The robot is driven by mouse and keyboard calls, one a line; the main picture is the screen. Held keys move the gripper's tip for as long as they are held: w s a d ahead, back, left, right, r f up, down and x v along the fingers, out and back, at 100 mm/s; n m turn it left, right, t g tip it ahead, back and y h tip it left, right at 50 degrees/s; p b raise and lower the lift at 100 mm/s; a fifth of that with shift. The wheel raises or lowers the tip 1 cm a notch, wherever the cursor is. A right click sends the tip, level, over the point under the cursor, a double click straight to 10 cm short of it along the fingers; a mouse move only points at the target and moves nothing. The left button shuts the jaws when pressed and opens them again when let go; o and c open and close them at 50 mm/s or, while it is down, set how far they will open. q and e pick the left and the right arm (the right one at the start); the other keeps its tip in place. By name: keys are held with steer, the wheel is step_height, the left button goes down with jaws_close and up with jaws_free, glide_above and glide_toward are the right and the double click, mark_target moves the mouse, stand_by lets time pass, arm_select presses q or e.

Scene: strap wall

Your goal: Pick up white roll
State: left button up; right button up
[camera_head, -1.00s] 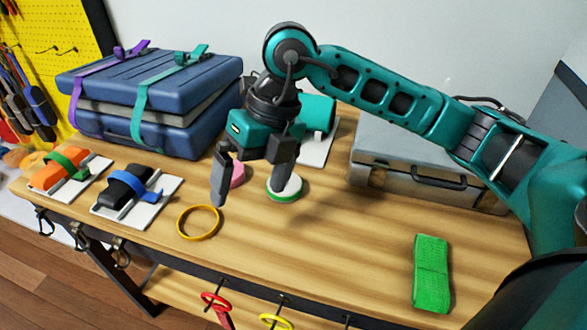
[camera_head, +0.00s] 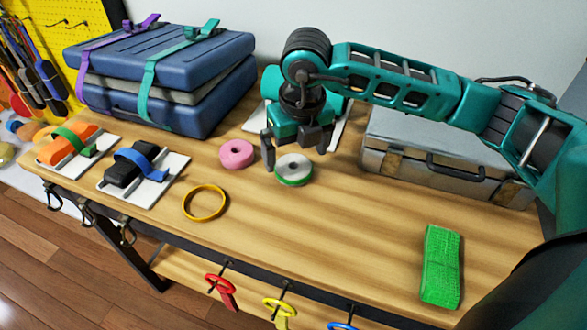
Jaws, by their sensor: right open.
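The white roll (camera_head: 294,169) lies flat on the wooden bench, with a white top and a green band round its lower edge. My right gripper (camera_head: 295,160) is open and empty, pointing down just behind and above the roll. Its left finger is beside the roll's left rim and its right finger is past the roll's upper right. I cannot tell whether either finger touches it. My left gripper is not in view.
A pink roll (camera_head: 237,154) lies just left of the white roll. A yellow ring (camera_head: 204,203) lies nearer the front edge. Blue cases (camera_head: 160,75) stand at back left, a grey metal case (camera_head: 440,165) at right. A green folded strap (camera_head: 441,266) lies front right.

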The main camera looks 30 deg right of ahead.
mark_target(293, 165)
steer(key=f, duration=0.3)
steer(key=shift+w+f, duration=0.1)
steer(key=shift+w, duration=0.25)
steer(key=shift+c, duration=0.2)
steer(key=c, duration=0.5)
